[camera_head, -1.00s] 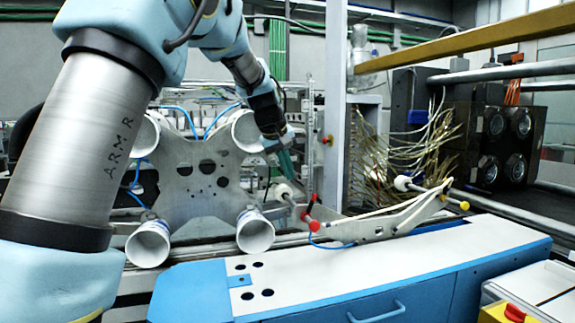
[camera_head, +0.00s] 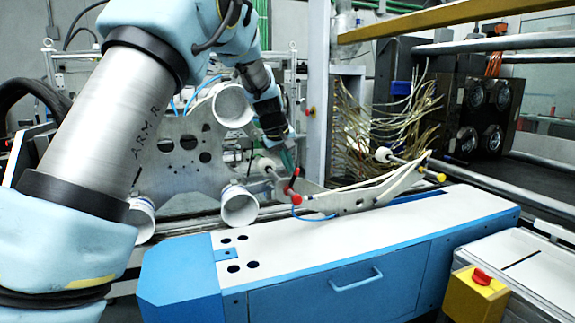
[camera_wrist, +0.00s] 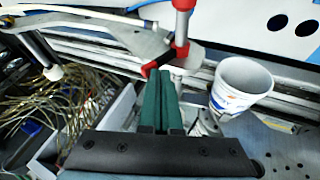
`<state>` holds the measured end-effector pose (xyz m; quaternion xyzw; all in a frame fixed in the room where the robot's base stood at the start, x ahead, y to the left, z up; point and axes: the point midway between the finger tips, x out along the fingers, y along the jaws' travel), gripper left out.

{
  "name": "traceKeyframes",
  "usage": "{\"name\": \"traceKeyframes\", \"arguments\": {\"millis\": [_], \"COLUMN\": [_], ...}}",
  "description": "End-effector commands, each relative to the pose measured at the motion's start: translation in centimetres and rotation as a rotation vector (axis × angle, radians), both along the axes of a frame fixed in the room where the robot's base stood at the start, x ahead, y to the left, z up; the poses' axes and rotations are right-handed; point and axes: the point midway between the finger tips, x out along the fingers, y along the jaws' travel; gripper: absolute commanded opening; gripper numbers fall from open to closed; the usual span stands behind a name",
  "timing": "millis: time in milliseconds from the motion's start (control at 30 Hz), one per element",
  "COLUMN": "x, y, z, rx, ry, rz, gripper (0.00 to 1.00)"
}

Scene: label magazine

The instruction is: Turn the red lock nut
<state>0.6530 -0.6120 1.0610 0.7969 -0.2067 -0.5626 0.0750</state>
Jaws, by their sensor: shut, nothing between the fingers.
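A red, knob-like part (camera_head: 292,196) sits at the end of a pale rod in the head view, with a smaller red piece (camera_head: 296,172) just above it. In the wrist view a red cap (camera_wrist: 183,5) tops the rod at the top edge, and a red and black clamp-like piece (camera_wrist: 158,61) sits lower. I cannot tell which red part is the lock nut. My gripper (camera_head: 288,158) has dark green fingers, shut and empty. In the wrist view the fingertips (camera_wrist: 160,74) point at the red and black piece, very close; contact cannot be told.
A grey curved bracket (camera_head: 350,199) carries the rods. White cups (camera_head: 239,206) sit on a metal plate left of the gripper; one is close right of the fingers in the wrist view (camera_wrist: 242,82). Tangled yellowish cables (camera_head: 395,130) hang behind. A blue cabinet (camera_head: 330,285) stands in front.

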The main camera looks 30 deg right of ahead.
Motion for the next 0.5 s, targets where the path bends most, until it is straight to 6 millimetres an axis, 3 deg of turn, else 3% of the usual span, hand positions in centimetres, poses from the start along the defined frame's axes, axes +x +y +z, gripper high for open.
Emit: {"name": "traceKeyframes", "arguments": {"millis": [500], "x": [-0.15], "y": [-0.78], "z": [0.22], "rx": [0.079], "ry": [-0.010], "rz": [-0.002], "gripper": [0.00]}}
